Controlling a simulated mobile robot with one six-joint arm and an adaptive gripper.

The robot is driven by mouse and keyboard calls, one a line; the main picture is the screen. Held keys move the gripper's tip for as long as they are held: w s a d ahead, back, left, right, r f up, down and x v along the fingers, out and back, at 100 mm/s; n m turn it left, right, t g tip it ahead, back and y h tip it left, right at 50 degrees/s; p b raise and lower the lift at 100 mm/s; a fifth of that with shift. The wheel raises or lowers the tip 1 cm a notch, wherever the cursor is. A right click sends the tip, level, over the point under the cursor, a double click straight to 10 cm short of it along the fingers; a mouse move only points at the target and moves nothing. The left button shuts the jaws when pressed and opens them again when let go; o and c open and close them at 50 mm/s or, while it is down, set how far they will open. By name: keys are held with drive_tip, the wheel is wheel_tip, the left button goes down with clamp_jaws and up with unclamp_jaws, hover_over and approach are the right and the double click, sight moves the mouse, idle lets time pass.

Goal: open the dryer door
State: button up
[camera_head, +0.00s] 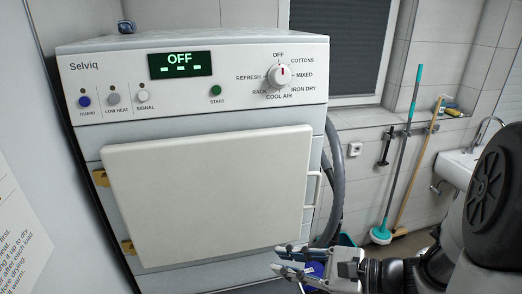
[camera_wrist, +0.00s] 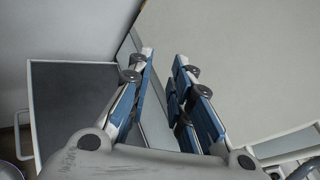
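The white dryer (camera_head: 240,107) fills the left and middle of the head view. Brass-coloured hinges (camera_head: 101,178) show on the door's left side. A white bar handle (camera_head: 314,188) stands at its right edge. My gripper (camera_head: 278,259) is below and a little left of the handle, near the door's lower right corner, apart from the handle. In the wrist view, my gripper's two fingers (camera_wrist: 164,56) are apart with nothing between them.
A grey hose (camera_head: 335,185) runs down the dryer's right side. A teal-handled mop (camera_head: 399,160) and a wooden-handled tool (camera_head: 415,165) lean at the wall beside a sink (camera_head: 465,165). A dark panel with a white edge (camera_wrist: 75,105) lies left in the wrist view; I cannot tell what it is.

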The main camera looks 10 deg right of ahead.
sight(315, 202)
drive_tip(key=w+d+r+m+t+h+p, duration=0.1)
drive_tip(key=w+d+m+t+h+p, duration=0.25)
drive_tip(key=d+m+t+h, duration=0.8)
drive_tip(key=w+d+g+y, duration=0.1)
drive_tip(key=w, duration=0.4)
drive_tip(key=w+d+g+y, duration=0.1)
drive_tip(key=w, duration=0.5)
drive_tip(key=w+d+g+y+p, duration=0.1)
drive_tip(key=w, duration=0.5)
drive_tip(key=shift+d+m+y, duration=0.25)
drive_tip(key=shift+m+y, duration=0.1)
clamp_jaws()
